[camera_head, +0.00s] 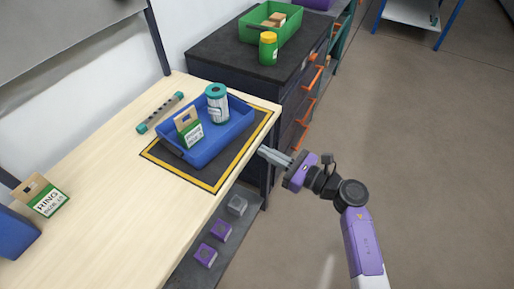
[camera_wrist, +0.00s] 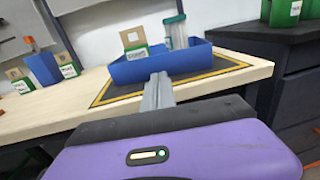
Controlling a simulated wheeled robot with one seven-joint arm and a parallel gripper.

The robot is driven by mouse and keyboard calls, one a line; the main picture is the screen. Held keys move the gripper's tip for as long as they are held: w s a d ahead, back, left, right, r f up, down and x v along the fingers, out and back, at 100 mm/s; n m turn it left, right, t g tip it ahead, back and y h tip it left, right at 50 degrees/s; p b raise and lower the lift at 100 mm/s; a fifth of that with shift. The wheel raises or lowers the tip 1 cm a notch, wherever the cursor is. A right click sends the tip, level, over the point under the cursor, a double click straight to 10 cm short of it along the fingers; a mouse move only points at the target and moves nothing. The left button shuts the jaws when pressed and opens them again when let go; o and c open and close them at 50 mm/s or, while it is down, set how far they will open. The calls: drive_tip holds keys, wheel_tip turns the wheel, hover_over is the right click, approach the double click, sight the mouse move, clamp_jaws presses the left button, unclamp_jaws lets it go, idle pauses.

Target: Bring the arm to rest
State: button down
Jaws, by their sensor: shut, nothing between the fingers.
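My gripper (camera_head: 270,155) is shut and empty. Its fingertips point left toward the front right edge of the wooden table, beside the black mat (camera_head: 221,177) with a yellow border. In the wrist view the closed fingers of my gripper (camera_wrist: 158,82) point toward the blue tray (camera_wrist: 128,73), with a gap between them. The tray also shows in the head view (camera_head: 205,154), lying on the mat. It holds a green and tan box (camera_head: 189,131) and a teal-lidded clear jar (camera_head: 217,104). My arm reaches over the open floor, right of the table.
The wooden table (camera_head: 110,180) carries a teal-ended rod (camera_head: 160,112), a "RING" box (camera_head: 42,195) and a blue bin (camera_head: 15,235). A dark cabinet (camera_head: 240,62) with orange handles bears a green bin (camera_head: 285,27) and a yellow-lidded jar (camera_head: 268,48). Purple and grey cubes sit below. The floor is clear.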

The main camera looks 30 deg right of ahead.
drive_tip(key=v, duration=0.3)
drive_tip(key=shift+s+d, duration=0.15)
drive_tip(key=shift+s, duration=0.15)
